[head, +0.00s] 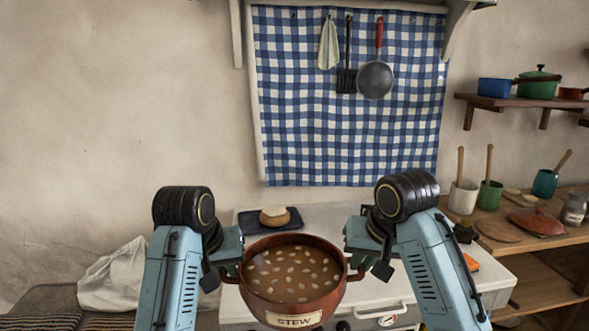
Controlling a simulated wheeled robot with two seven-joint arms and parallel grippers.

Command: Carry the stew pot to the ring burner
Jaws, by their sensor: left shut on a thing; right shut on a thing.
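The reddish-brown stew pot (329,302) is at the bottom middle of the head view, upright, with brown stew and pale pieces inside and a STEW label on its front. My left gripper (225,271) is shut on the pot's left handle. My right gripper (362,268) is shut on its right handle. The pot appears in front of the white stove (333,221), overlapping its top; I cannot tell its height above it. No ring burner can be made out; the pot and my arms hide much of the stove top.
A round bun (275,215) sits on a dark slab (251,222) at the stove's back left. A wooden counter (507,245) at right holds several utensil cups and a red-lidded dish (537,221). A white cloth sack (115,278) lies at left. An orange item (470,262) is near the stove's right edge.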

